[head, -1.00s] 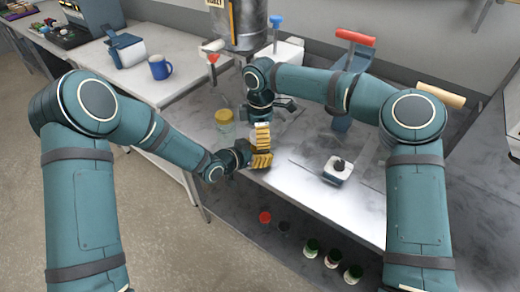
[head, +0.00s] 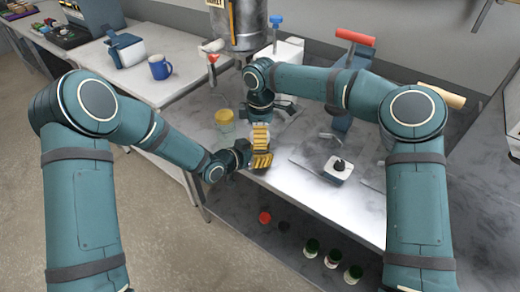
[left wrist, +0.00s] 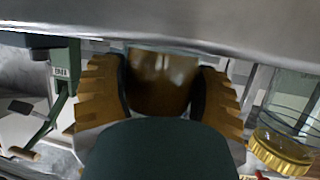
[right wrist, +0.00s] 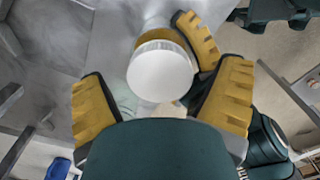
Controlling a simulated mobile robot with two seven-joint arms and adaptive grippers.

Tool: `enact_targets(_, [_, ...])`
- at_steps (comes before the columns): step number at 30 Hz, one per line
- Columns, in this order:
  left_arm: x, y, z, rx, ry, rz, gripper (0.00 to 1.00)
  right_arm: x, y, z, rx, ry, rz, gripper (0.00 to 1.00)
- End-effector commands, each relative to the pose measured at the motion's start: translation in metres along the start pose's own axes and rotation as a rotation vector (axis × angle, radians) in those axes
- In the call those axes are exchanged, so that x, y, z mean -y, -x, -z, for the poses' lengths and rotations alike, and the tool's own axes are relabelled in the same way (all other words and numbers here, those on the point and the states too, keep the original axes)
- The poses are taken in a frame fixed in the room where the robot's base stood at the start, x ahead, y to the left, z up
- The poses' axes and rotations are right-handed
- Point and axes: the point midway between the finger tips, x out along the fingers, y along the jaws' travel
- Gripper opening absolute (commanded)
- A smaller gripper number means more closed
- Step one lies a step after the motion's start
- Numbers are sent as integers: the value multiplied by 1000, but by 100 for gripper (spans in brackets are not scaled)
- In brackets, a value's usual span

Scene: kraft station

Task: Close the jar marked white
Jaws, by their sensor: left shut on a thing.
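My left gripper (head: 262,150) is at the near left edge of the metal table. In the left wrist view it is shut on an amber-brown jar (left wrist: 162,80). In the right wrist view a white round lid (right wrist: 160,72) shows above the amber of this jar (right wrist: 156,36). Whether the lid is fully seated cannot be told. My right gripper (right wrist: 165,105) is open, its two yellow fingers apart on either side of the lid without visible contact. In the head view the right gripper (head: 263,118) is just above the left one, and the grippers mostly hide the jar.
A clear jar with a yellow lid (head: 224,115) stands left of the grippers, near the table's left edge. A press with a red handle (head: 355,38) and a small dark-knobbed block (head: 338,168) are to the right. Several lidded jars (head: 332,258) sit on the lower shelf.

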Motion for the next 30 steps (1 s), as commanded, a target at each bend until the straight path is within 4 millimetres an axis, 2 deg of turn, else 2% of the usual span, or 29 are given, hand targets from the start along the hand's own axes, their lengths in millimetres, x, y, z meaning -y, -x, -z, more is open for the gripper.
enact_targets(7, [0,0,1,-2,-1,0,0,0,1,0,0,1,-1,91])
enact_targets(11, [0,0,1,-2,-1,0,0,-1,11,0,1,-1,-4,91])
enact_targets(24, [0,0,1,-2,0,0,0,0,94,0,0,1,-4,91])
enact_targets(30, [0,0,1,-2,0,0,0,0,116,0,0,1,-2,91])
